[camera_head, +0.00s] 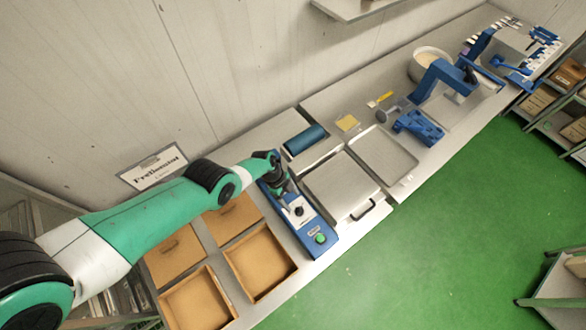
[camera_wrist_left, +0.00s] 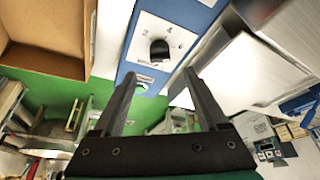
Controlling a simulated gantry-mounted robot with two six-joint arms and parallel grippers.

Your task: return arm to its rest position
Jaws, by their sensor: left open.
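My left arm (camera_head: 150,212) is green and white and reaches in from the left over the bench. My left gripper (camera_head: 290,190) hovers at the back part of the blue control box. In the left wrist view its two dark fingers (camera_wrist_left: 163,90) are apart with nothing held between them. The blue control box (camera_head: 318,236) has a white dial plate with a black knob (camera_head: 298,211) and a green button (camera_head: 319,238). The knob also shows in the left wrist view (camera_wrist_left: 159,50), beyond the fingertips. I cannot tell whether the fingers touch the box. My right gripper is not in view.
Wooden trays (camera_head: 232,267) lie left of the control box. A flat metal plate with a handle (camera_head: 340,187) is to its right, with a dark blue roll (camera_head: 305,139) behind. Farther right are a shallow tray (camera_head: 405,168) and a blue machine (camera_head: 440,78) beside a bowl.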

